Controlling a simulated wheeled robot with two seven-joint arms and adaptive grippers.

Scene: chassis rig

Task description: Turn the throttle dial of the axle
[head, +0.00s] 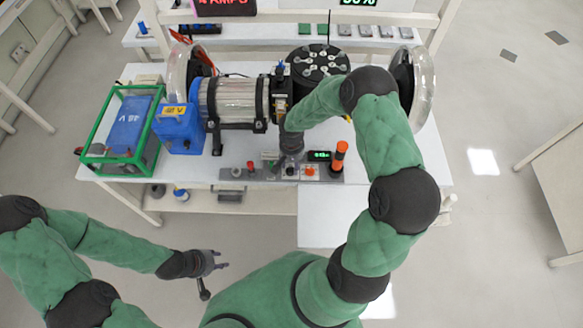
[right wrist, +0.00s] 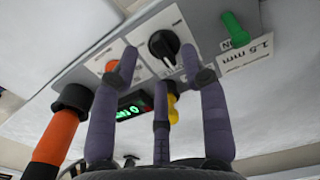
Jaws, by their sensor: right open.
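The axle (head: 235,100) is a silver motor with clear-covered wheels at both ends, on the white table. A grey control panel lies in front of it. The throttle dial (right wrist: 163,46) is a round black knob with a white pointer line, on a white labelled plate. My right gripper (right wrist: 160,85) is open, its three purple-grey fingers spread. Two fingertips show on either side of the dial in the right wrist view; whether they touch it I cannot tell. In the head view my right gripper (head: 291,162) is over the panel and covers part of it. My left gripper (head: 213,276) is empty, fingers apart, off the table's front.
Near the dial are an orange button (right wrist: 112,66), a green display (right wrist: 132,108), an orange-and-black lever (right wrist: 58,135) and a green handle (right wrist: 236,30). A green-framed box (head: 120,125) and a blue unit (head: 180,128) stand left.

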